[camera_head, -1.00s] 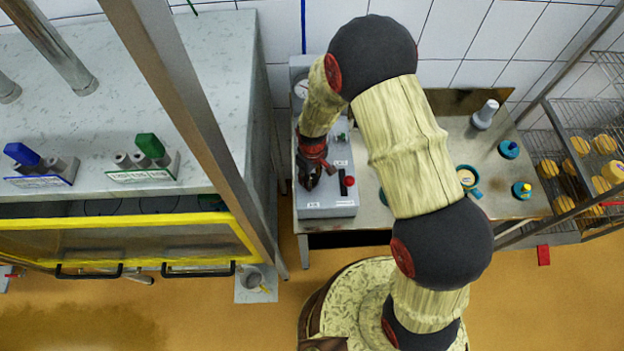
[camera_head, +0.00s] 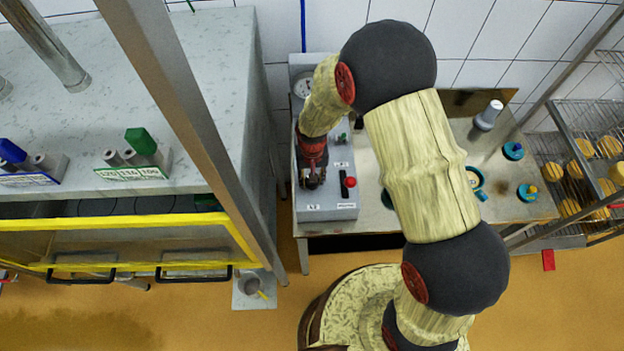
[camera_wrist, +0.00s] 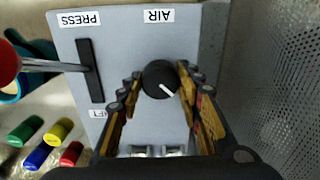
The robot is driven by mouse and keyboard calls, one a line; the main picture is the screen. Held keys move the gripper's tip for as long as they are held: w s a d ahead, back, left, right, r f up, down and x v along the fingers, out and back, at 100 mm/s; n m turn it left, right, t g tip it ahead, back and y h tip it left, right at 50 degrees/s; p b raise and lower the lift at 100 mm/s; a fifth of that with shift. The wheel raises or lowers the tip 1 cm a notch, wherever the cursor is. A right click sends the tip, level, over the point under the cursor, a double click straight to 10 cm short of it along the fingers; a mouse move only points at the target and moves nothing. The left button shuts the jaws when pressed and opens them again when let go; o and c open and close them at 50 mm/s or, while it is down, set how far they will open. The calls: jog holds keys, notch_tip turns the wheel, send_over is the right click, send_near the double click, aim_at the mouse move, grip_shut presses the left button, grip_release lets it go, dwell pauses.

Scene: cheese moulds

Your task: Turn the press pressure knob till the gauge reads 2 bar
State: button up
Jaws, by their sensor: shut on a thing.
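The pressure knob (camera_wrist: 158,80) is black and round with a white pointer line. It sits on the grey press control box (camera_head: 335,212) beside the upside-down AIR label (camera_wrist: 159,16). My gripper (camera_wrist: 157,85) is shut on the knob, with one finger on each side of it. In the head view my gripper (camera_head: 313,183) is over the front left of the box and hides the knob. The round gauge (camera_head: 303,87) with a white face is at the back of the box, partly behind my arm; its reading is too small to make out.
A red-tipped lever (camera_head: 350,182) stands close to the right of my gripper, in a black slot (camera_wrist: 90,70) marked PRESS. A steel post (camera_head: 205,130) and yellow-framed cabinet (camera_head: 140,262) are left. Teal moulds (camera_head: 527,192) stand on the table at right.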

dwell(0.3)
jog(key=o, duration=1.2)
jog(key=shift+c, duration=0.2)
notch_tip(320, 180, up, 12)
dwell(0.4)
